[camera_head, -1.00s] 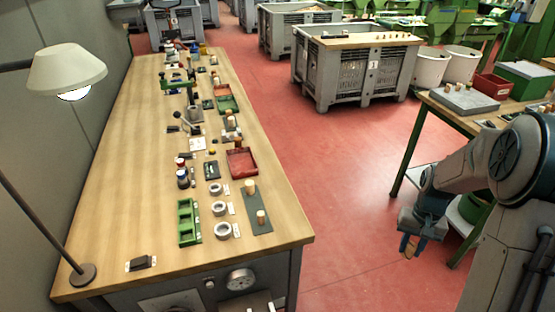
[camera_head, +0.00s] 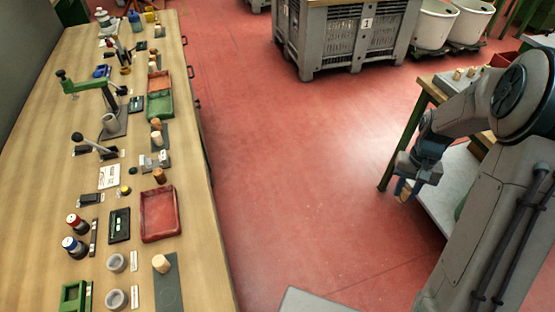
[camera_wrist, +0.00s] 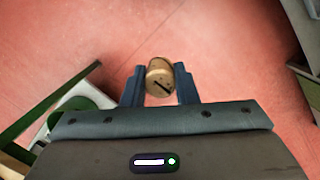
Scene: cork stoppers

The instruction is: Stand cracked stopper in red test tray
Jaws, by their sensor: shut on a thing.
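My gripper (camera_wrist: 160,86) is shut on a cork stopper (camera_wrist: 159,76) in the wrist view. The stopper is light brown, and its end facing the camera carries a dark line like a crack. In the head view my gripper (camera_head: 404,186) hangs over the red floor at the right, well apart from the long bench. The stopper is too small there to make out clearly. The red tray (camera_head: 144,218) lies on the bench near its right edge and looks empty.
The long wooden bench (camera_head: 40,215) runs along the left. A green tray (camera_head: 152,105), upright corks (camera_head: 162,264) and grey rings (camera_head: 116,263) stand on it. A second table (camera_head: 432,91) is beside my arm. The floor (camera_head: 290,180) between is clear.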

